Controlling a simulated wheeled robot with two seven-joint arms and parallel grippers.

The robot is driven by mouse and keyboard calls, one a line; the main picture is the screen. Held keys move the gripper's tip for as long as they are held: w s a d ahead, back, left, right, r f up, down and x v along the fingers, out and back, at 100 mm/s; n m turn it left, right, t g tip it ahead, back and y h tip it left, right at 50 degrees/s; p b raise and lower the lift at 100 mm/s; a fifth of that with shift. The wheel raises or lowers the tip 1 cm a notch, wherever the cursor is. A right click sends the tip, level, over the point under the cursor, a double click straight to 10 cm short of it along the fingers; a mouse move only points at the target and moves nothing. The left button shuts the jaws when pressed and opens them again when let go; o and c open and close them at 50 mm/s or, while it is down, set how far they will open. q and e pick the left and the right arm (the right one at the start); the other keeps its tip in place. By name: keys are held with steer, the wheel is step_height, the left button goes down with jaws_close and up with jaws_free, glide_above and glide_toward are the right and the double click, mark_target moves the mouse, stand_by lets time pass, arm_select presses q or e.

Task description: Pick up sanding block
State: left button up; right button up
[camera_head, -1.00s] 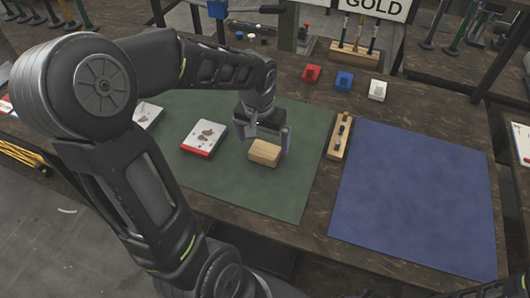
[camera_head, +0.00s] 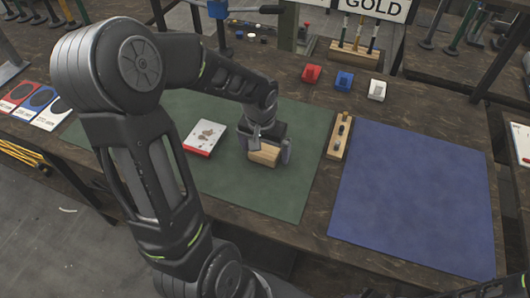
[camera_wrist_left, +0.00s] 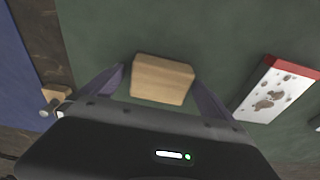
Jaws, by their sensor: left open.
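The sanding block (camera_head: 263,157) is a light wooden block lying on the green mat (camera_head: 230,195). My left gripper (camera_head: 270,152) is low over it, with one finger on each side of the block and the jaws open. In the left wrist view the block (camera_wrist_left: 162,79) sits between the two fingertips (camera_wrist_left: 160,82), with gaps showing near the fingers. Part of the block is hidden by the gripper in the head view. My right gripper is not in view.
A white, red-edged card with brown spots (camera_head: 205,137) lies left of the block. A wooden strip with dark pegs (camera_head: 339,136) stands between the green mat and the clear blue mat (camera_head: 415,195). Red (camera_head: 311,74), blue (camera_head: 344,81) and white (camera_head: 377,90) small blocks sit behind.

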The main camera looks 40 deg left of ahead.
mark_target(265, 149)
arm_select(q)
steer(key=c, duration=1.5)
steer(key=shift+r, duration=0.1)
step_height(265, 149, up, 10)
steer(key=shift+f, duration=0.1)
